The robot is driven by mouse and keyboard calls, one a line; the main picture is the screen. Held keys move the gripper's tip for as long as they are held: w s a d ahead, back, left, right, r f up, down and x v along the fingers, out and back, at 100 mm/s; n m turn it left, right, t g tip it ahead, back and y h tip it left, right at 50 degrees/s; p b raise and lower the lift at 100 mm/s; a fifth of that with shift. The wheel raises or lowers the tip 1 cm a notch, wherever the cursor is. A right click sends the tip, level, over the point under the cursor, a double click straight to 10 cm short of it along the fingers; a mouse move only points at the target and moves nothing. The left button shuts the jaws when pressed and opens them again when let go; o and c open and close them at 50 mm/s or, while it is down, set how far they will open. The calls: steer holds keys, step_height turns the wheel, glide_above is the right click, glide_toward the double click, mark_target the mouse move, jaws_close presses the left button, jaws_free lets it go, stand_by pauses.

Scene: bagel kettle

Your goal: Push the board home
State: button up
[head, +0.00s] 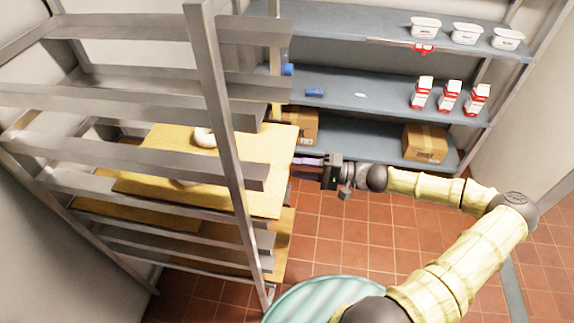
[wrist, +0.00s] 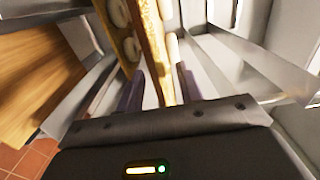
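A yellow wooden board (head: 268,155) lies on the rails of a metal rack in the head view and sticks out past the right front post. White bagels (head: 204,138) sit on it, partly hidden by the rails. My gripper (head: 308,160) is at the board's right outer edge, with its fingers pointing left. In the wrist view the board (wrist: 158,60) runs away from my gripper (wrist: 160,92), with bagels on it. Its near end lies between the two dark purple fingers. The fingers stand apart, with a gap visible on the left side. The board's far end is hidden.
The metal rack's upright post (head: 222,130) stands in front of the board. More boards (head: 283,245) lie lower in the rack. A blue shelf (head: 365,95) with cartons, tubs and a cardboard box (head: 425,143) stands behind. A striped round surface (head: 305,300) is at the front; tiled floor is clear at right.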

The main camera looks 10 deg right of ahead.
mark_target(286, 165)
steer(key=shift+x, duration=2.25)
jaws_close()
